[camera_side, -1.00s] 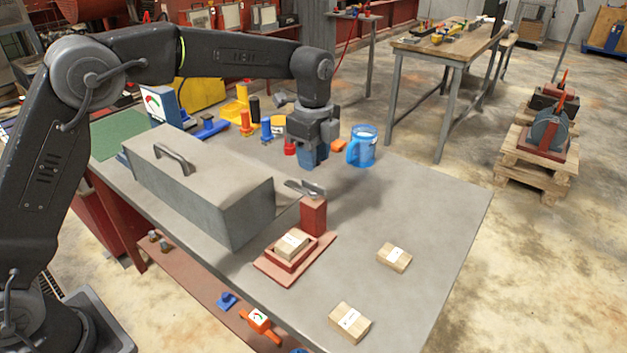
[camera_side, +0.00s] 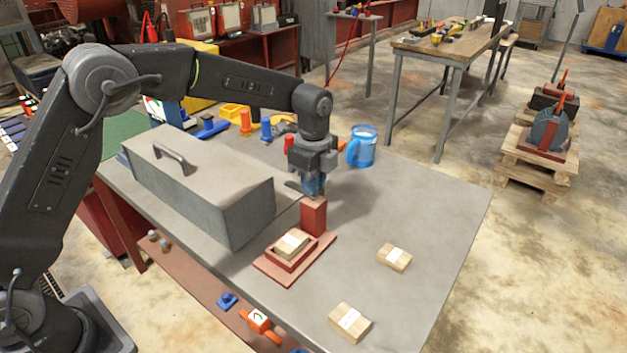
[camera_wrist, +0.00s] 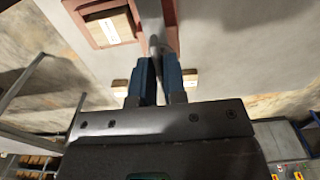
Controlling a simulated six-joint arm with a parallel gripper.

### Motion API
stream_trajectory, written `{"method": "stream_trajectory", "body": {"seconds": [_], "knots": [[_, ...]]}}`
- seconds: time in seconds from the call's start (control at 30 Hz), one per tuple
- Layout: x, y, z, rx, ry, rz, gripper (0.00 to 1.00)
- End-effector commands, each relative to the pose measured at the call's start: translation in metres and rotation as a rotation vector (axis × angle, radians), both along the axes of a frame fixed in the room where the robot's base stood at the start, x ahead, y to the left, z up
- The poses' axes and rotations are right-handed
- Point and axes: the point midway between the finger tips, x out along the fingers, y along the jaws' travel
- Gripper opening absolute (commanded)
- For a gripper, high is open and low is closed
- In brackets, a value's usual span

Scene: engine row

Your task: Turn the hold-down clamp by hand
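The hold-down clamp has a red post (camera_side: 313,216) on a red base plate (camera_side: 319,247), with a grey metal arm (camera_side: 293,186) on top. The arm also shows in the wrist view (camera_wrist: 151,22). A wooden block (camera_side: 291,243) with a white label sits in the red holder on the plate, beside the post. My gripper (camera_side: 314,190) points down at the top of the post. In the wrist view, its two blue fingers (camera_wrist: 157,65) are a narrow gap apart, with the grey arm running in between them. Whether they press on it is hidden.
A grey box with a handle (camera_side: 205,190) stands left of the clamp. Two loose labelled blocks (camera_side: 394,257) (camera_side: 349,322) lie to the right and front. A blue mug (camera_side: 362,147) stands behind my gripper. The right side of the tabletop (camera_side: 440,210) is clear.

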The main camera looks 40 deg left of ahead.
Motion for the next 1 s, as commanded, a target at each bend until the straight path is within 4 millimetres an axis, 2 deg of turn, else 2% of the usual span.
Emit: {"method": "stream_trajectory", "body": {"seconds": [0.13, 0.67, 1.0], "knots": [[0.0001, 0.0, 0.0002, 0.0, 0.0, 0.0, 0.0], [0.0001, 0.0, 0.0005, 0.0, -0.001, -0.01, 0.0], [0.0001, -0.0001, 0.0007, 0.0, 0.0, -0.161, 0.0]]}}
